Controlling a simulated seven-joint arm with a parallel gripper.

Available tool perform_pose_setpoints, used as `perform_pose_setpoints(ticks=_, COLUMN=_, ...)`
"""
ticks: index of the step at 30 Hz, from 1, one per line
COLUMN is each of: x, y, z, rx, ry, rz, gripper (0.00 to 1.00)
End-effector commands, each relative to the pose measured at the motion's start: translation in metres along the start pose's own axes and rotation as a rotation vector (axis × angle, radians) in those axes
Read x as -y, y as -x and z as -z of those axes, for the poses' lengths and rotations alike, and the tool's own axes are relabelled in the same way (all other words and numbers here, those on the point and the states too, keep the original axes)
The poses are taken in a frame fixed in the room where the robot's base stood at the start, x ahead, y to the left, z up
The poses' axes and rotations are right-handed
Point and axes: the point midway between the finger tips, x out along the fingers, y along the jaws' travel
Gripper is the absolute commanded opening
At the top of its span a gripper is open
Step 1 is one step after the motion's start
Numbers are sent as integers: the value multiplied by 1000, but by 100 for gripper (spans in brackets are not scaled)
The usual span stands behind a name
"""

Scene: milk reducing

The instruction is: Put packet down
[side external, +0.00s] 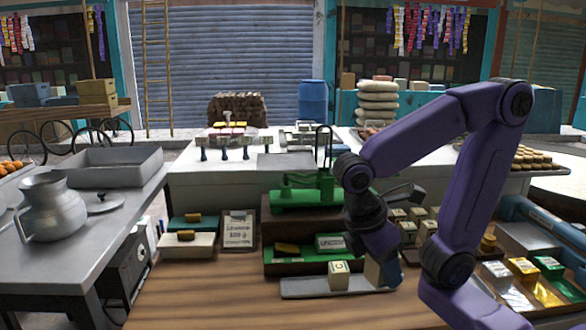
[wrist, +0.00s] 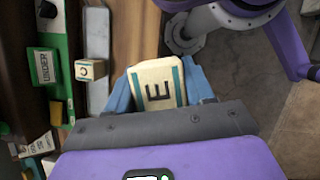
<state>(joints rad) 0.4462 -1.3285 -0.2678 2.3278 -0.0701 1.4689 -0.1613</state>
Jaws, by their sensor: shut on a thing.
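My gripper (side external: 382,272) points down at the right end of the grey tray (side external: 300,288) in the side view. In the wrist view its blue fingers (wrist: 158,92) are shut on a cream packet (wrist: 157,84) with teal bands and a dark letter E. The side view mostly hides this packet behind the fingers and arm. I cannot tell whether it touches the tray. A second cream packet (side external: 339,275), marked C, stands on the tray to the left of my gripper. It also shows in the wrist view (wrist: 91,71), apart from the held one.
A green tray (side external: 285,266) with a label card (side external: 331,242) lies behind the grey tray. A green scale (side external: 305,198) and several more packets (side external: 410,228) stand further back. The wooden tabletop (side external: 210,297) is clear at the front left.

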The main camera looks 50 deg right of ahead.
Motion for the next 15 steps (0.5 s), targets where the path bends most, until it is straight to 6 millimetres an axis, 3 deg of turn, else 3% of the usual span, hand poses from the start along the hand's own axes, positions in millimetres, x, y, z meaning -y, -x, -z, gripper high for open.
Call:
perform_pose_setpoints(ticks=6, x=-50, y=50, z=21, rx=-2, ry=230, rz=-99, gripper=20)
perform_pose_setpoints(ticks=15, x=-116, y=101, z=23, rx=-3, ry=507, rz=-216, gripper=20)
